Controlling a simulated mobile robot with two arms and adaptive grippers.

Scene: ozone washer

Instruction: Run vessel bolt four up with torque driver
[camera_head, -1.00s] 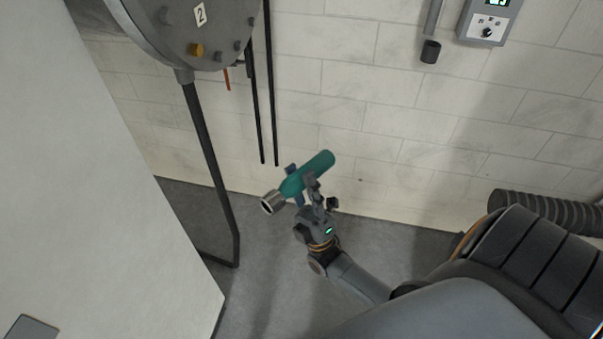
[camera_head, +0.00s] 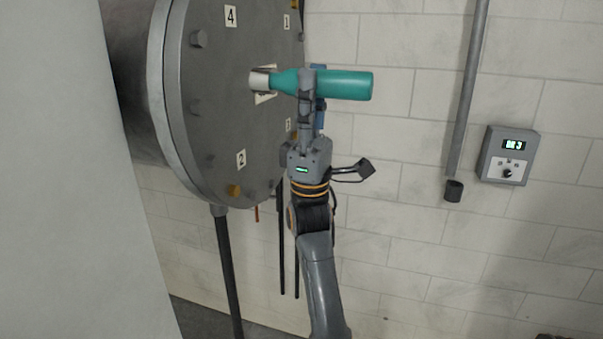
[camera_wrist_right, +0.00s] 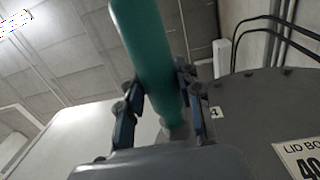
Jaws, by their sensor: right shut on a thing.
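The torque driver (camera_head: 345,85) is a teal cylinder with a silver socket (camera_head: 260,80) on its left end. My right gripper (camera_head: 312,85) is shut around its body and holds it level in front of the vessel lid (camera_head: 215,120). The socket overlaps a label near the lid's middle; I cannot tell whether it touches the lid. In the right wrist view the driver (camera_wrist_right: 145,50) sits between the blue-padded fingers (camera_wrist_right: 160,115). The label "4" (camera_head: 231,16) is at the lid's top, with a grey bolt (camera_head: 198,39) to its lower left. My left gripper is not in view.
A "2" label (camera_head: 241,159) and an orange-brown bolt (camera_head: 233,191) are low on the lid. A wall control box (camera_head: 508,155) and a vertical pipe (camera_head: 467,95) are at right. A pale panel (camera_head: 70,180) fills the left side.

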